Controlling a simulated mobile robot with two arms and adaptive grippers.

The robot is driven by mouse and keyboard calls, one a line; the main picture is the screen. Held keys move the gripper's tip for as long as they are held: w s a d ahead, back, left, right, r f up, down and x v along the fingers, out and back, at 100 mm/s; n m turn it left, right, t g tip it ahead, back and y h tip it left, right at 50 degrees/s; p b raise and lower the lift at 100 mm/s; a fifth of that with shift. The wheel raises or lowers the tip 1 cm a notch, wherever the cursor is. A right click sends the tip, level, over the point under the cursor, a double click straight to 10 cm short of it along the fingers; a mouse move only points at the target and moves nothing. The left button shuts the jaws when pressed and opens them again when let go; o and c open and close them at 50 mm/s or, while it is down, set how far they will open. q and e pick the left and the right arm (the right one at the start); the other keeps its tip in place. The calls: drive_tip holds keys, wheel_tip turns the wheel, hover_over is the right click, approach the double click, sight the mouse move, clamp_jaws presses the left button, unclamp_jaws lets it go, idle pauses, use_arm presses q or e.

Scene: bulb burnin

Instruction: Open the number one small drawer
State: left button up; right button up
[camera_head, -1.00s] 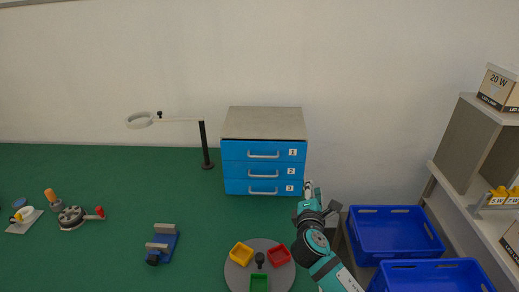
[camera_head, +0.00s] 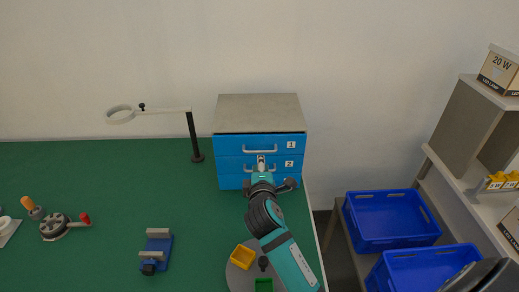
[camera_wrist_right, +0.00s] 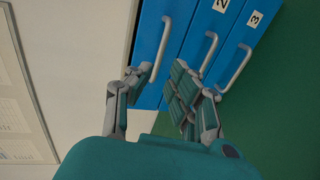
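The blue three-drawer cabinet (camera_head: 230,145) stands at the back of the green table. The number one small drawer (camera_head: 228,142) is its top drawer and looks shut, with a grey bar handle (camera_head: 250,151). My right gripper (camera_head: 261,161) is in front of the cabinet, just below that handle in the head view. In the right wrist view, the gripper (camera_wrist_right: 160,86) is open, its fingers on either side of the number one handle (camera_wrist_right: 163,48). I cannot tell whether they touch it. The number two handle (camera_wrist_right: 211,48) is close to the other finger.
My right arm covers part of the lower drawers and the round turntable (camera_head: 240,280) with coloured trays. A ring lamp (camera_head: 193,135) stands left of the cabinet. Blue crates (camera_head: 390,222) and a shelf (camera_head: 455,150) are at the right. The table's left-middle is mostly clear.

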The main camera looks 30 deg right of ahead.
sight(260, 151)
drive_tip(key=x, duration=0.7)
drive_tip(key=shift+w+d+p, duration=0.1)
drive_tip(key=shift+w+p, duration=0.1)
drive_tip(key=shift+p, duration=0.2)
drive_tip(key=shift+w+d+f, duration=0.15)
drive_tip(key=shift+w+d, duration=0.05)
drive_tip(key=shift+w, duration=0.2)
use_arm(q)
drive_tip(key=shift+w+d+r, duration=0.1)
drive_tip(key=shift+w+r, duration=0.45)
drive_tip(key=shift+w, duration=0.2)
use_arm(e)
clamp_jaws()
